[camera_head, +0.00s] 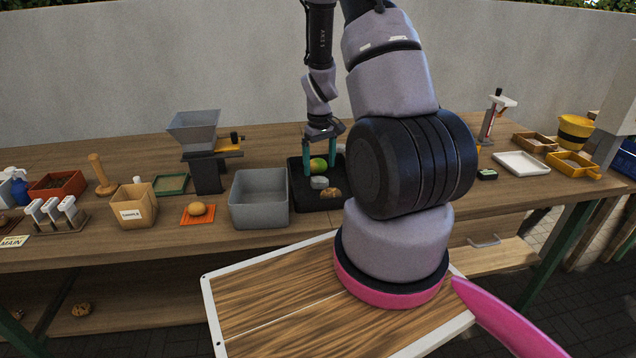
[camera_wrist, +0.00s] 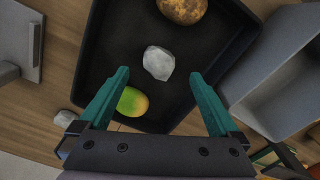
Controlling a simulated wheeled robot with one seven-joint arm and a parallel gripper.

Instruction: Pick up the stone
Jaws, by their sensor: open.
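The pale grey stone (camera_head: 319,183) lies in a black tray (camera_head: 298,199) on the bench, between a green fruit-like item (camera_head: 318,164) and a brown potato (camera_head: 331,193). In the wrist view the stone (camera_wrist: 158,62) sits on the tray floor, centred just past the fingertips, apart from the green-yellow item (camera_wrist: 133,102) and the potato (camera_wrist: 183,8). My gripper (camera_head: 319,158) points down over the tray, its teal fingers spread. In the wrist view my gripper (camera_wrist: 159,77) is open and empty, the stone lined up between its fingers.
A grey bin (camera_head: 260,199) stands left of the tray; its wall (camera_wrist: 268,75) shows at the right in the wrist view. Another pale lump (camera_wrist: 65,118) lies outside the tray. A grey hopper machine (camera_head: 205,150) and a cardboard box (camera_head: 135,207) stand further left.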

